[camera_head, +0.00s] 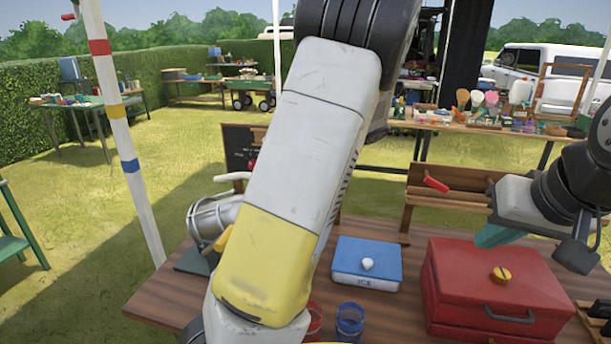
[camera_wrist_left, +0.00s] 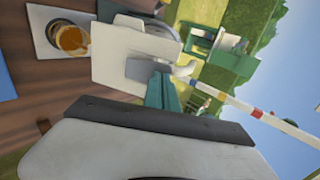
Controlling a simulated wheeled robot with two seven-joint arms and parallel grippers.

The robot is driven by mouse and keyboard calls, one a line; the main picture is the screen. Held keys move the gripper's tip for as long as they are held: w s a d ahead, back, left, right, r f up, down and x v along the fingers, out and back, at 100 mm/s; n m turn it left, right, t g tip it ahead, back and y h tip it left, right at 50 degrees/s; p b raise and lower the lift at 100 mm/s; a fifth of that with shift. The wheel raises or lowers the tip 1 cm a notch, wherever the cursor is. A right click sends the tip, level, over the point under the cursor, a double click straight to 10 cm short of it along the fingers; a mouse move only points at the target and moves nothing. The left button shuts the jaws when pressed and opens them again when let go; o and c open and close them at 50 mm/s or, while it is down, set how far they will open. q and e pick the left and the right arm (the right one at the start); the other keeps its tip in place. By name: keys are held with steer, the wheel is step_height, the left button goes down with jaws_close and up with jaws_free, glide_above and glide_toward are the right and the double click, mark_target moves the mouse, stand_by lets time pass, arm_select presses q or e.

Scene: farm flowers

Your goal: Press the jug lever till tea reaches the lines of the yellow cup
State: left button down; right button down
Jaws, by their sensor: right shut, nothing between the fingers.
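The silver jug (camera_head: 212,215) stands at the left of the wooden table in the head view, partly hidden behind my left arm. In the left wrist view, a round cup (camera_wrist_left: 72,38) with an amber liquid sits on a pale square mat; its level lines cannot be made out. My left gripper (camera_wrist_left: 160,90) shows there as teal fingers close together, by a white plate-like part (camera_wrist_left: 120,55). Whether they touch the lever cannot be told. My right gripper (camera_head: 497,235) is shut and empty, above and behind the red box.
A blue and white ice box (camera_head: 368,262) and a red lidded box (camera_head: 495,285) stand on the table. A blue-rimmed glass (camera_head: 349,320) and a red-rimmed glass (camera_head: 315,318) are near the front edge. A striped pole (camera_head: 120,120) rises at the left.

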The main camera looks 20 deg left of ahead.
stand_by(0.3)
arm_select(q)
steer(key=shift+d+f, duration=0.15)
steer(key=shift+d, duration=0.6)
